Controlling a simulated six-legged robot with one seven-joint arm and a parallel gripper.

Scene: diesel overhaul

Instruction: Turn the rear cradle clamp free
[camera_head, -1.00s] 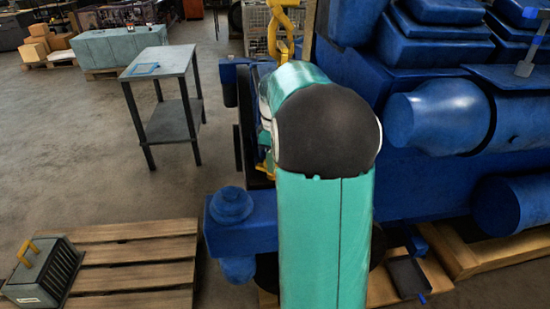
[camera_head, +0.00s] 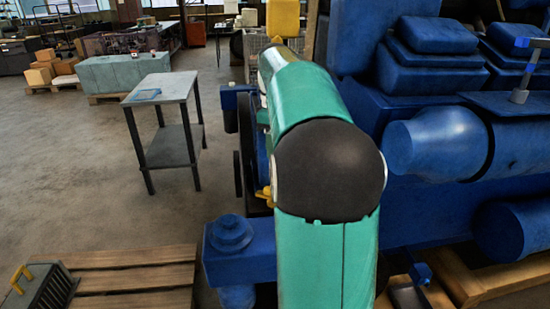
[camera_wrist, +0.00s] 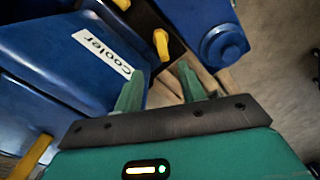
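My gripper (camera_wrist: 158,88) shows in the wrist view with its two green fingers apart and nothing held between them. Past the fingers, a yellow clamp lever (camera_wrist: 161,43) stands on a dark part beside the blue body labelled "Cooler" (camera_wrist: 85,58). A second yellow piece (camera_wrist: 122,4) is cut by the top edge, and a third (camera_wrist: 30,158) lies at the lower left. I cannot tell which is the rear cradle clamp. In the head view a yellow piece (camera_head: 266,193) shows just left of my arm; my arm hides my gripper there.
The blue engine (camera_head: 440,205) fills the right side. A blue foot with a round top (camera_head: 231,235) juts out left of my arm. A wooden pallet (camera_head: 135,270) and a grey box with a yellow handle (camera_head: 40,290) are at lower left. A small table (camera_head: 165,88) stands beyond, with clear floor around.

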